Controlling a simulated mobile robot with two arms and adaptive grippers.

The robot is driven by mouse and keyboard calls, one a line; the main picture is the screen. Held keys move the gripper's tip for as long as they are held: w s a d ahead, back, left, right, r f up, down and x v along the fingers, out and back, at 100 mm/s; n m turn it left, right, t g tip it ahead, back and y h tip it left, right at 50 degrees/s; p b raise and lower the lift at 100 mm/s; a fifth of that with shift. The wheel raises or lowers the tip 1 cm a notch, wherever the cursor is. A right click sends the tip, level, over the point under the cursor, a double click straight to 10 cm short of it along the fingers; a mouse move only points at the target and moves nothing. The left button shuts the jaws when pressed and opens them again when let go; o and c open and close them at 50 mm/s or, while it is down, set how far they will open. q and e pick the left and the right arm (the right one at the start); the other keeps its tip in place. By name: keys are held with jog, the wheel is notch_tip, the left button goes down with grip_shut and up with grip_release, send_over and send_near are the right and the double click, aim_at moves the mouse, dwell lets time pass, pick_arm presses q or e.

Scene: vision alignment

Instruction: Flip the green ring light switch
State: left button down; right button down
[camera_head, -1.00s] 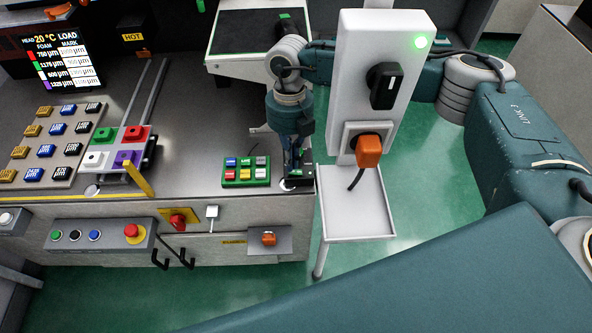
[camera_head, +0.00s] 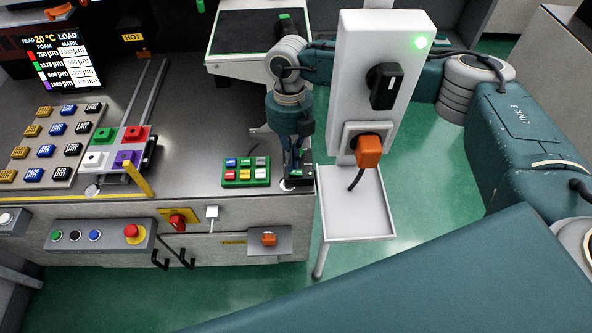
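I cannot make out a switch with a clear green ring. On the bench front are an orange switch (camera_head: 268,239) on a grey plate and a small white switch (camera_head: 211,213). My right gripper (camera_head: 298,176) points down at the bench's front right corner, beside the small keypad and left of the post; its dark fingers are too small to tell open or shut. My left gripper is not in view.
A green-based keypad (camera_head: 246,182) lies left of my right gripper. A control box with a red stop button (camera_head: 131,231) and a red switch (camera_head: 178,221) are on the bench front. A white stand (camera_head: 355,216) is below the post. My teal arm link covers the lower right.

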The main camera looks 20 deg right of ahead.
aim_at(295, 173)
jog(key=shift+s+d+f+b, duration=0.1)
jog(key=shift+d+f+b, duration=0.1)
jog(key=shift+f+b, duration=0.5)
jog(key=shift+s+d+f+b, duration=0.15)
jog(key=shift+f+b, duration=0.3)
jog(key=shift+f, duration=0.35)
dwell(0.3)
jog(key=r+p, duration=0.2)
jog(key=a+r+p, duration=0.1)
jog(key=r, duration=0.1)
jog(key=shift+w+r, duration=0.1)
jog(key=shift+w, duration=0.15)
jog(key=shift+d+r+p, duration=0.2)
jog(key=shift+r+p, duration=0.65)
jog(key=shift+r, duration=0.25)
jog(key=shift+a+r+p, duration=0.1)
jog(key=shift+r+p, duration=0.25)
jog(key=shift+r, duration=0.25)
